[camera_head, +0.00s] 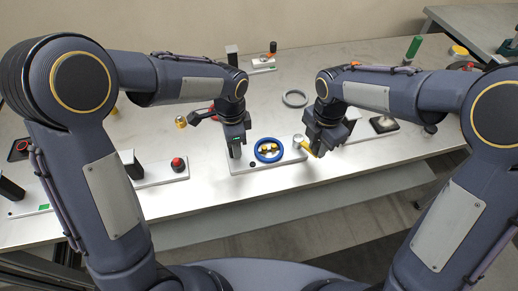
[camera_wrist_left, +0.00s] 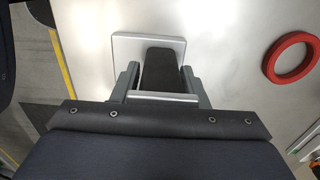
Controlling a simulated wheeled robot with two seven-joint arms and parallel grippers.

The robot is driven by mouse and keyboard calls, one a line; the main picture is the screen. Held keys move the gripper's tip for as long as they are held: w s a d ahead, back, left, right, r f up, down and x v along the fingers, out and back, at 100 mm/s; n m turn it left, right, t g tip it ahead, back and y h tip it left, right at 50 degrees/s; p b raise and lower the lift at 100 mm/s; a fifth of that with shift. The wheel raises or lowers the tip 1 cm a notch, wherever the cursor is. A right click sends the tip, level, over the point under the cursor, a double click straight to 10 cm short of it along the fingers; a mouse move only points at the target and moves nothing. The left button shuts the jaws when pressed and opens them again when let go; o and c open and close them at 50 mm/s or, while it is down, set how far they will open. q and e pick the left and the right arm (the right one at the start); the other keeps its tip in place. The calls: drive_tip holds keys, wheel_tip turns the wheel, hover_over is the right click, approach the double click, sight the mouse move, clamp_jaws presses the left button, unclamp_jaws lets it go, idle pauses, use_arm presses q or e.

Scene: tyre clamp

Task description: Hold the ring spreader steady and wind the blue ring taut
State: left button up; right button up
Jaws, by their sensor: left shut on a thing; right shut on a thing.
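My left gripper (camera_head: 236,148) is at the plate's left end, left of the ring. In the left wrist view, the left gripper (camera_wrist_left: 158,88) is shut on a black upright grip (camera_wrist_left: 159,66) on a pale plate. My right gripper (camera_head: 314,146) is right of the ring, shut on a yellow handle (camera_head: 311,150) beside a silver round part (camera_head: 298,139). The right fingertips are partly hidden.
A grey ring (camera_head: 295,98) lies behind. A red ring (camera_wrist_left: 290,57) shows in the left wrist view. A plate with a red button (camera_head: 177,164) stands to the left. A green cylinder (camera_head: 413,47) stands at the back right. The table's front edge is close.

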use_arm(q)
drive_tip(key=shift+o, duration=1.4)
use_arm(e)
clamp_jaws()
use_arm(q)
drive_tip(key=c, duration=0.7)
drive_tip(key=shift+o, duration=0.2)
drive_tip(key=shift+s+f, duration=0.1)
drive_tip(key=shift+f, duration=0.2)
use_arm(e)
drive_tip(key=shift+f, duration=0.1)
use_arm(q)
drive_tip(key=shift+s+f, duration=0.1)
clamp_jaws()
use_arm(e)
drive_tip(key=shift+w+d+f+n, duration=0.1)
drive_tip(key=shift+w+d+n, duration=0.15)
drive_tip(key=shift+n, duration=0.35)
drive_tip(key=shift+w+d+n, duration=0.2)
drive_tip(key=shift+n, duration=0.4)
